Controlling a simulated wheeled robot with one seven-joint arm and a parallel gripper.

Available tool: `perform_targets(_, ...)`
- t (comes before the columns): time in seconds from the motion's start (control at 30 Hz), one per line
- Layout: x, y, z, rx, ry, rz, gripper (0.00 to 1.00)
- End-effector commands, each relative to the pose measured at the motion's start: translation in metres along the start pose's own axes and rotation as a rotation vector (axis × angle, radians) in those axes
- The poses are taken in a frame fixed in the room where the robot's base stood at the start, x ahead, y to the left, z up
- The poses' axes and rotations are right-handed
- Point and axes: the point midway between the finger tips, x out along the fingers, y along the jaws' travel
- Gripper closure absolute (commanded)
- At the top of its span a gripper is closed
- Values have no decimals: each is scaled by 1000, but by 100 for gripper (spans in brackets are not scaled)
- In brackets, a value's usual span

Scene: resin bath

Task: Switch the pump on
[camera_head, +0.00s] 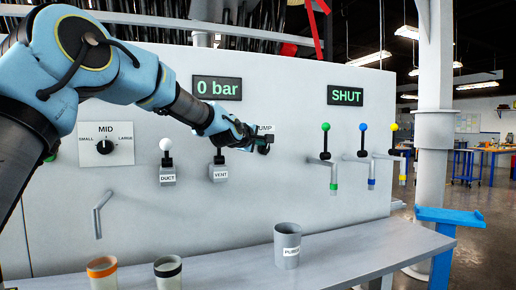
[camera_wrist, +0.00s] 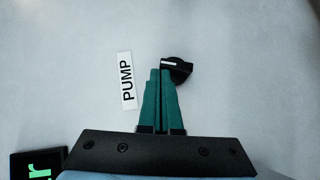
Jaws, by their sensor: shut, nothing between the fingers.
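The pump knob (camera_wrist: 179,70) is a black rotary knob with a white pointer line, on the pale panel in the wrist view. The line runs roughly across that picture. The PUMP label (camera_wrist: 126,80) lies left of it. My gripper (camera_wrist: 160,72) has its two green fingers together with nothing between them. The tips overlap the knob's edge in the wrist view; I cannot tell if they touch it. In the head view my gripper (camera_head: 257,141) is at the knob (camera_head: 267,141), which it partly hides, under the PUMP label (camera_head: 265,128).
The pressure display (camera_head: 217,88) reads 0 bar and another display (camera_head: 345,96) reads SHUT. DUCT (camera_head: 167,165) and VENT (camera_head: 219,168) levers are on the panel. Three coloured taps stand to the right. A grey cup (camera_head: 287,245) and two other cups stand on the bench (camera_head: 345,250).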

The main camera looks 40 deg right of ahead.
Motion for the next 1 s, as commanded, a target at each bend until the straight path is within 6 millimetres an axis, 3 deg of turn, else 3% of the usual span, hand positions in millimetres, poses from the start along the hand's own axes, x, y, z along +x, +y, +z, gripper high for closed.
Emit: perform_targets(1.0,9,12,9,26,0,-26,100)
